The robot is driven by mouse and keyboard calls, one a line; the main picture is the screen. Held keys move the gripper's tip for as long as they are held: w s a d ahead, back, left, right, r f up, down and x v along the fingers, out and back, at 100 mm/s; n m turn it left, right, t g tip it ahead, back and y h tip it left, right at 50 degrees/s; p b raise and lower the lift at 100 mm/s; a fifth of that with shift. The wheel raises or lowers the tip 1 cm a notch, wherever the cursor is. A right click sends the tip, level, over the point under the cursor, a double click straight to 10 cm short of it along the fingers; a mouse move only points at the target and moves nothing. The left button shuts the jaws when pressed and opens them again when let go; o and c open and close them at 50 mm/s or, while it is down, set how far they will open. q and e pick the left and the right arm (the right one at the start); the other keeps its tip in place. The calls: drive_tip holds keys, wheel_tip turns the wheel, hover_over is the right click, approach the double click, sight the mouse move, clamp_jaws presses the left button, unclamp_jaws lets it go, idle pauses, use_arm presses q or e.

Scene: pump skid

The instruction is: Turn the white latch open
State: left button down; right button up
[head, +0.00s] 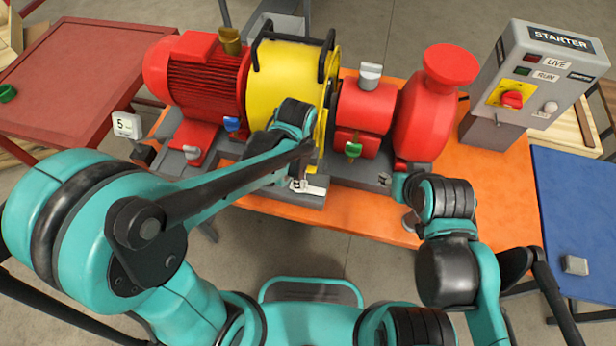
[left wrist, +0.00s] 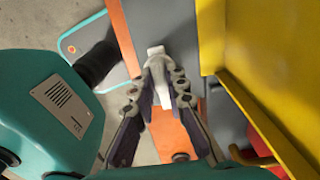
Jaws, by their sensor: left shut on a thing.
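The white latch (left wrist: 156,50) shows between my left fingertips in the left wrist view, against a grey base. My left gripper (left wrist: 161,66) is shut on it, with one finger on each side. In the head view my left gripper (head: 300,186) is at the front edge of the skid, below the yellow guard, and its fingers cover most of the latch there. How far the latch is turned cannot be told. My right arm's end (head: 400,187) is by the front right of the skid, below the red pump, and its fingers are too small to read.
The yellow guard (head: 282,75) rises close behind my left gripper, between the red motor (head: 197,80) and a red housing (head: 365,107). The starter box (head: 540,75) stands right. Floor is open in front of the orange table (head: 487,190).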

use_arm(q)
drive_tip(key=shift+s, duration=0.1)
idle(0.4)
drive_tip(key=c, duration=1.5)
unclamp_jaws()
drive_tip(key=shift+c, duration=0.2)
drive_tip(key=shift+r, duration=0.1)
wheel_tip(320, 180, up, 12)
